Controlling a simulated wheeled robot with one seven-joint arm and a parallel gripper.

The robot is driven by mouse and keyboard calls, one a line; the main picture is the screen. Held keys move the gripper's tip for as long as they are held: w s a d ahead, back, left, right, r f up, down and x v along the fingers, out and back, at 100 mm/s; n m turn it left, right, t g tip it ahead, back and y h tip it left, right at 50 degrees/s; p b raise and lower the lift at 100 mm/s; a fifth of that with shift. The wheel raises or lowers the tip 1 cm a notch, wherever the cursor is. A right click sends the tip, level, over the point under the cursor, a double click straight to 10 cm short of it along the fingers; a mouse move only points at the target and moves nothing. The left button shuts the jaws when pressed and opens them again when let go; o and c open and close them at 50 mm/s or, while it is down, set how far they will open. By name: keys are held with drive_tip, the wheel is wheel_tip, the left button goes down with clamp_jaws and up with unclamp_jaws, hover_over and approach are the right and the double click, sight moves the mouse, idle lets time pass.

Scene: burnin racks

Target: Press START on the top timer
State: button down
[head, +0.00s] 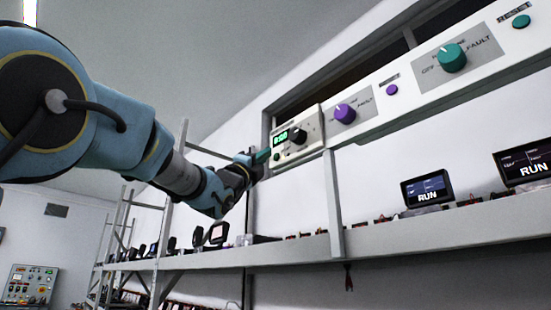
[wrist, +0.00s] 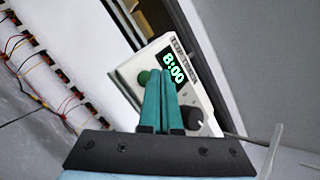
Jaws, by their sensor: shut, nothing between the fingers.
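The top timer (head: 300,137) is a pale box at the left end of the upper panel, with a green display and a dark knob. In the wrist view the timer (wrist: 207,88) shows 8:00 on its display, with a dark knob (wrist: 192,117) and a green button (wrist: 144,77). My gripper (head: 265,155) is at the timer's left side in the head view. In the wrist view my gripper's teal fingers (wrist: 161,76) are together and empty, their tips just beside the green button and partly over the timer's face. I cannot tell whether they touch it.
To the right on the panel are a purple knob (head: 345,113), a purple button (head: 391,90), a teal knob (head: 452,57) and a teal RESET button (head: 521,21). Below, a shelf (head: 400,238) carries screens reading RUN (head: 427,190). A control box (head: 28,286) stands at lower left.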

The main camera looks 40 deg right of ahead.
drive_tip(key=a+b, duration=0.3)
drive_tip(key=a, duration=0.2)
drive_tip(key=shift+w, duration=0.15)
idle(0.8)
